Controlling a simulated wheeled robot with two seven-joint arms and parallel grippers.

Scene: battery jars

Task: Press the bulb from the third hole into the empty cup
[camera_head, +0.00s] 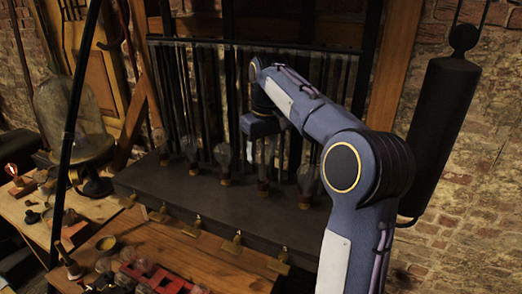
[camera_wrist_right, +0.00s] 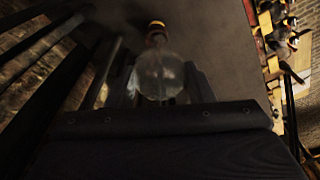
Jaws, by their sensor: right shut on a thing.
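My right gripper (camera_head: 264,146) points down over the dark slab, at the middle of a row of clear bulbs. It is shut on a clear glass bulb, which shows in the right wrist view (camera_wrist_right: 158,74) between the fingers, with its brass and reddish base away from the gripper. In the head view the held bulb (camera_head: 264,172) is upright, its base at or just above the slab; I cannot tell whether it sits in a cup. Other bulbs stand on the slab to the left (camera_head: 223,158) and right (camera_head: 308,180). My left gripper is out of view.
A red holder (camera_head: 150,276) lies on the wooden table at the front, with glass bulbs near it. Brass clips (camera_head: 232,243) line the slab's front edge. Dark upright rods stand behind the bulbs. A glass bell jar (camera_head: 68,110) is at left, a black cylinder (camera_head: 445,120) at right.

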